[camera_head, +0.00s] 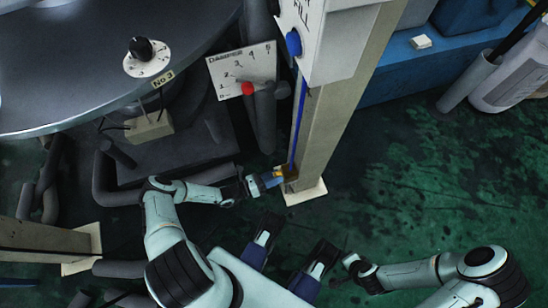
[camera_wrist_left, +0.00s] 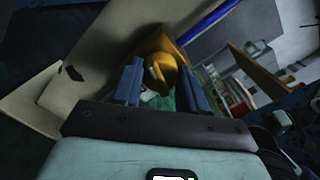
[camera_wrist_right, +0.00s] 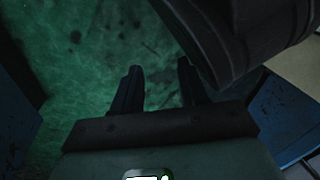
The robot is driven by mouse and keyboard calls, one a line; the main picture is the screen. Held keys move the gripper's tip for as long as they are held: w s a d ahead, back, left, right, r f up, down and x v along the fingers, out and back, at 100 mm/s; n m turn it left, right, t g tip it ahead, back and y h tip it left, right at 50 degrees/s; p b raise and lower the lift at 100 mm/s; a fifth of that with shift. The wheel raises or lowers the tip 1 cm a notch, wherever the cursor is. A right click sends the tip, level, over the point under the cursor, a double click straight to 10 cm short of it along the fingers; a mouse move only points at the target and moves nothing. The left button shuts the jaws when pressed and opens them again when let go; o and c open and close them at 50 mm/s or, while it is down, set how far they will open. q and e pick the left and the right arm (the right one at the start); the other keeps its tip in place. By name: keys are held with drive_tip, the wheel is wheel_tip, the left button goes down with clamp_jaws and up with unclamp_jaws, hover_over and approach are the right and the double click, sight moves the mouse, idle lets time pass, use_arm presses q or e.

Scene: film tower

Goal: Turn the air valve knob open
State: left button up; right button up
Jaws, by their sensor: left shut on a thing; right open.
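The air valve knob (camera_wrist_left: 158,72) is yellow and sits low on the beige post, at the lower end of a blue line. In the head view the yellow valve (camera_head: 290,174) is partly hidden by my left gripper (camera_head: 272,179). In the left wrist view my left gripper (camera_wrist_left: 160,88) is shut on the knob, one blue finger on either side. The knob's handle stands up between the fingers; I cannot tell its turn angle for sure. My right gripper (camera_wrist_right: 158,88) is open and empty over the green floor, apart from the post.
The beige post (camera_head: 338,120) carries a white box (camera_head: 325,45) with a blue button (camera_head: 293,43). A damper scale (camera_head: 242,70) with a red knob (camera_head: 248,88) and a black dial knob (camera_head: 141,48) are at upper left. Dark pipes (camera_head: 175,178) lie near my left arm.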

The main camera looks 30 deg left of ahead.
use_arm(q)
drive_tip(key=shift+f+m+h+p, duration=0.1)
drive_tip(key=shift+m+h+p, duration=0.4)
drive_tip(key=shift+m, duration=7)
use_arm(e)
drive_tip(key=shift+w+a+r+t, duration=0.1)
drive_tip(key=shift+w+r+t, duration=0.3)
drive_tip(key=shift+w+r, duration=0.6)
use_arm(q)
drive_tip(key=o, duration=1.1)
drive_tip(key=shift+c, duration=0.2)
drive_tip(key=r+v, duration=0.1)
drive_tip(key=v, duration=1.2)
drive_tip(key=shift+a+f, duration=0.25)
drive_tip(key=shift+f, duration=0.2)
use_arm(e)
drive_tip(key=shift+w+a+r, duration=0.1)
drive_tip(key=shift+w+r, duration=0.2)
drive_tip(key=shift+w, duration=0.1)
use_arm(q)
drive_tip(key=shift+s, duration=0.1)
